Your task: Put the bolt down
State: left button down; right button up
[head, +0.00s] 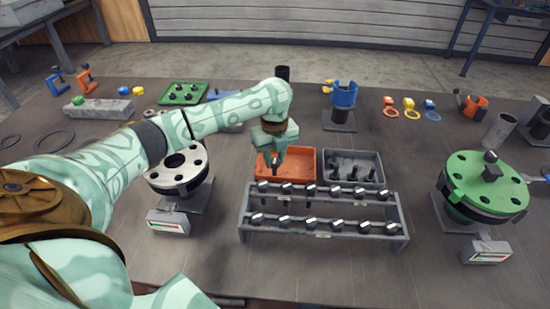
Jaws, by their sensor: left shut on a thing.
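My left gripper (274,160) reaches in from the left and points down over the left part of an orange tray (300,164). It is shut on a dark, small bolt (274,169), which is partly hidden by the fingers and hard to make out. I cannot tell whether the bolt touches the tray. A grey two-tier rack (322,228) in front of the tray holds rows of bolts with shiny heads. A grey flange with holes (180,172) stands on the left, and a green flange (485,187) stands on the right. My right gripper is not in view.
A dark grey tray (354,168) with several dark parts sits right of the orange tray. A blue cup-shaped holder (343,95) stands behind. Small boxes with displays (168,224) stand before both flanges. Table between rack and green flange is clear.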

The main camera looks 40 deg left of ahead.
aim_at(275, 161)
pick_arm(q)
jog(key=shift+f, duration=0.1)
jog(key=c, duration=1.2)
grip_release()
jog(key=shift+o, duration=0.2)
notch_tip(275, 161, up, 12)
jog(key=p, duration=0.5)
jog(key=shift+p, duration=0.4)
